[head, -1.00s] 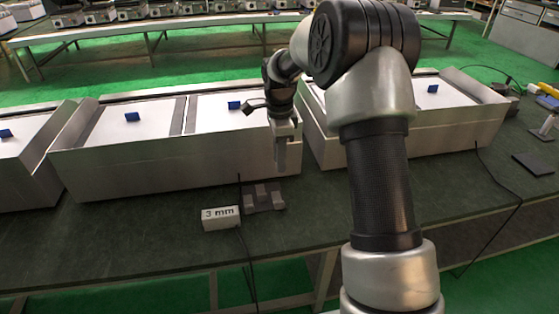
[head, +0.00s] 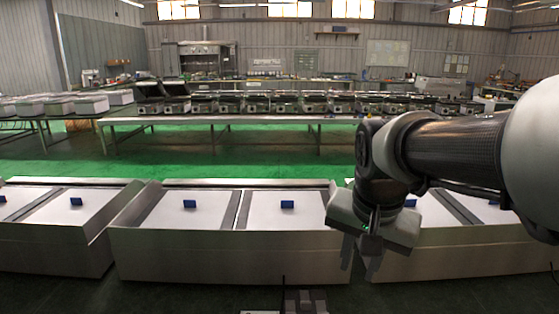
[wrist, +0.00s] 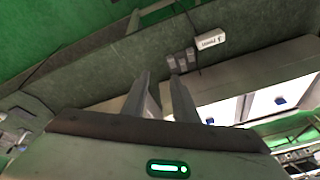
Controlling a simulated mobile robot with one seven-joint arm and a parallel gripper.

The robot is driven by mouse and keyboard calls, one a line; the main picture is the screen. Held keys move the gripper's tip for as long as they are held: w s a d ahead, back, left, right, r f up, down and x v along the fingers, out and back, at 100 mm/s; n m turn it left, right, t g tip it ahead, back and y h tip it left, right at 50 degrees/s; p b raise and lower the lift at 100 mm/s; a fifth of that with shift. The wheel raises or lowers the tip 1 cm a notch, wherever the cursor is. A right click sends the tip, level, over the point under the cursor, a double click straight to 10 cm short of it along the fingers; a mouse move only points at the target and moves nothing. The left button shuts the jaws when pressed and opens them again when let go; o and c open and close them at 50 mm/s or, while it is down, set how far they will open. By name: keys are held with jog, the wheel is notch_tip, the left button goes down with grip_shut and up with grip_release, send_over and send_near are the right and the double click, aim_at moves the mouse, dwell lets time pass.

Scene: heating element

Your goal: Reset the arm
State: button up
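My gripper (head: 360,262) hangs in front of the gap between the middle and right metal units in the head view, fingers pointing down. In the wrist view its two fingers (wrist: 160,80) stand apart with nothing between them, so it is open and empty. My arm reaches in from the right side of the head view, bent at the wrist. The finger tips are clear of the table.
Metal units with white tops and blue tabs, such as the middle one (head: 215,256), line the table. A grey notched block (head: 303,302) sits at the bottom edge. The wrist view shows a white label block (wrist: 210,40). Benches (head: 250,119) with machines stand behind.

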jog(key=s+n+t, duration=0.2)
jog(key=s+n, duration=0.4)
jog(key=s, duration=0.6)
notch_tip(320, 180, up, 21)
jog(key=p, duration=2.1)
jog(key=shift+w+p, duration=0.4)
jog(key=shift+w, duration=0.05)
